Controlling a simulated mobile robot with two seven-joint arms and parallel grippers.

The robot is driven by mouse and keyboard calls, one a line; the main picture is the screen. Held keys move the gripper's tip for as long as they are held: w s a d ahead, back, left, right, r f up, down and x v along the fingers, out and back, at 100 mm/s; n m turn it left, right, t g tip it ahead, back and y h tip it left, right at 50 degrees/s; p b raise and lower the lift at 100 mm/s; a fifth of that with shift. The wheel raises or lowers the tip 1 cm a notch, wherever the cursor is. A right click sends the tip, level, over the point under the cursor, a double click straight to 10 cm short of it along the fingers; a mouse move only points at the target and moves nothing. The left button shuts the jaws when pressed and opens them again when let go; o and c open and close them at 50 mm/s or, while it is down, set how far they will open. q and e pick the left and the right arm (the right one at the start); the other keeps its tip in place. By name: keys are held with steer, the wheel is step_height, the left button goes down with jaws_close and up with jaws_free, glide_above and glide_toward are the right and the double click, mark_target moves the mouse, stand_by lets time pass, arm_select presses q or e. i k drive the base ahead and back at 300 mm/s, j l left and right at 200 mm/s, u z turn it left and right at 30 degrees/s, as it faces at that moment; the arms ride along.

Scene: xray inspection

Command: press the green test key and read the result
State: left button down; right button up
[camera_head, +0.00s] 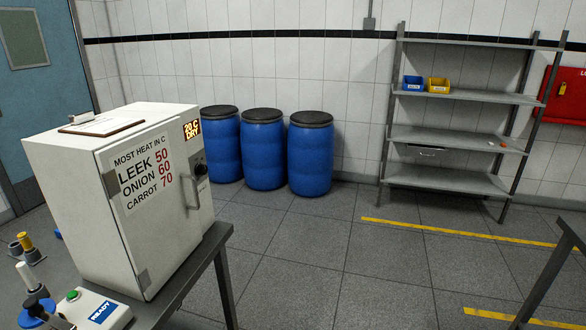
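A green round key (73,295) sits on top of a small white device (85,318) at the bottom left. A blue panel (103,312) on the device reads "READY". The device's lower part is cut off by the picture's bottom edge. Neither of my grippers is in view, and nothing touches the green key.
A white cabinet (150,235) stands on the table behind the device; its door lists LEEK 50, ONION 60, CARROT 70, and its display (192,129) reads "20 C DRY". Upright items (30,277) stand left of the device. Blue drums (263,155) and a shelf rack (450,180) are far off.

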mark_target(72, 294)
steer(key=k+l+u, duration=0.15)
steer(key=u, duration=1.45)
